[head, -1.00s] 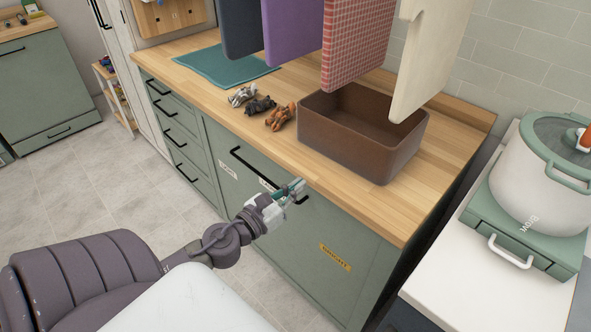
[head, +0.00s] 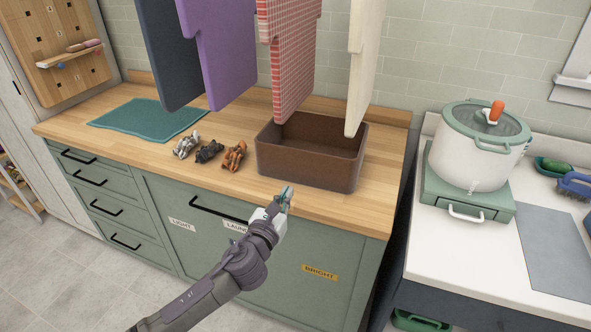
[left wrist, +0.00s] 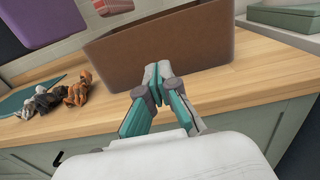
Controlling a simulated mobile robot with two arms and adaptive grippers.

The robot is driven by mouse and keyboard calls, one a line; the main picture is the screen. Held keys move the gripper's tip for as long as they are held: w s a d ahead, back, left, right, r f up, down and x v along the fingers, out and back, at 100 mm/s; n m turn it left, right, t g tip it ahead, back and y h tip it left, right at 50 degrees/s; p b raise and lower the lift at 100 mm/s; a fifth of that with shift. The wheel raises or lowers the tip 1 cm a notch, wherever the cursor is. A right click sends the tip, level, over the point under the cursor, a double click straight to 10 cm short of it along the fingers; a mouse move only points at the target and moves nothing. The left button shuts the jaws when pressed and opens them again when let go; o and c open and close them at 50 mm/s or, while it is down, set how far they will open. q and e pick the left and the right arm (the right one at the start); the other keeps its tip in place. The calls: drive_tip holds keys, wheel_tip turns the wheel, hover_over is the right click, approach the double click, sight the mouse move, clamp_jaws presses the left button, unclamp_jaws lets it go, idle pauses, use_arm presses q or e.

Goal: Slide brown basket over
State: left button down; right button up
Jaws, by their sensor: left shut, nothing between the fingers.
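The brown basket (head: 310,152) is an open rectangular box standing upright on the wooden counter, near its front edge and right of the middle. It also fills the upper middle of the left wrist view (left wrist: 190,45). My left gripper (head: 286,193) is shut and empty at the counter's front edge, just in front of the basket. In the left wrist view its closed fingertips (left wrist: 157,72) overlap the basket's lower front wall; I cannot tell whether they touch it. My right gripper is not in view.
Several towels hang above the counter (head: 225,150), the red checked one (head: 290,60) and the cream one (head: 365,60) over the basket. A white pot (head: 480,150) stands right, beyond a gap.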

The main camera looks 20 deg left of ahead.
use_arm(q)
approach(302, 164)
drive_tip(key=w, duration=0.6)
drive_tip(key=shift+w+d+p, duration=0.1)
drive_tip(key=shift+w+p, duration=0.1)
drive_tip(key=shift+p, duration=0.1)
drive_tip(key=shift+w, duration=0.6)
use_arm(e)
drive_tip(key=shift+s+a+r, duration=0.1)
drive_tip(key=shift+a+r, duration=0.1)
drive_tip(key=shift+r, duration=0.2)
